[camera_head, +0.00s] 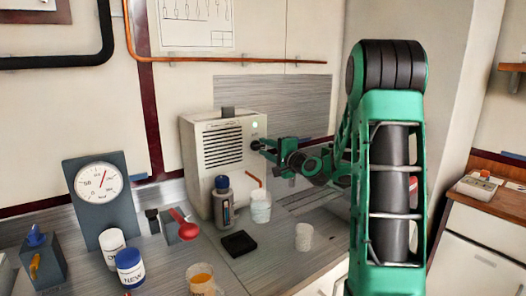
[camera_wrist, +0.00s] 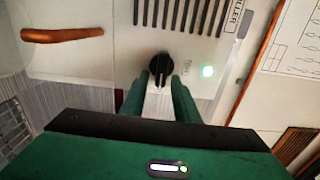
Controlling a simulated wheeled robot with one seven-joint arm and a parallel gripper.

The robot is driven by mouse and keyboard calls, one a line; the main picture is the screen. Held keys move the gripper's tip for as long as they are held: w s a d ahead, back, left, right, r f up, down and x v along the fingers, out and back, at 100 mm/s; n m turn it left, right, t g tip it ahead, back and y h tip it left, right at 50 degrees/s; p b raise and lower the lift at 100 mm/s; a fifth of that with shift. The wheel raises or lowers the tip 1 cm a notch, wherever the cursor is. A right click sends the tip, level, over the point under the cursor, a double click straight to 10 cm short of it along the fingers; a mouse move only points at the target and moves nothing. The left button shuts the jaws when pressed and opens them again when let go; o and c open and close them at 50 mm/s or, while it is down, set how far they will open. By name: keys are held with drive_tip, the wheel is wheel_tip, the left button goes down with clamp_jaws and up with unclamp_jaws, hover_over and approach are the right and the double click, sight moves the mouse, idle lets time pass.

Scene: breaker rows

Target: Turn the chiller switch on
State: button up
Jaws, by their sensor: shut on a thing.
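The chiller (camera_head: 212,165) is a cream box with dark vent slots, standing on the counter against the back wall. Its switch is a black rotary knob (camera_wrist: 161,68) on the front panel, seen in the wrist view. In the head view my gripper (camera_head: 258,146) reaches the chiller's right side, and the knob is mostly hidden there.
A copper spout (camera_wrist: 62,34) sticks out of the chiller near the knob. A white cup (camera_head: 260,207), a dark bottle (camera_head: 223,200), a black pad (camera_head: 239,244) and another white cup (camera_head: 304,237) stand on the counter below. A gauge (camera_head: 98,185) and a red-handled lever (camera_head: 184,226) are at left.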

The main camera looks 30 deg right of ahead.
drive_tip(key=shift+f, duration=0.25)
drive_tip(key=o, duration=0.6)
drive_tip(key=shift+o, duration=0.2)
drive_tip(key=shift+r, duration=0.15)
drive_tip(key=shift+s, duration=0.1)
drive_tip(key=s, duration=1)
drive_tip(key=shift+s+d, duration=0.2)
drive_tip(key=shift+s, duration=0.05)
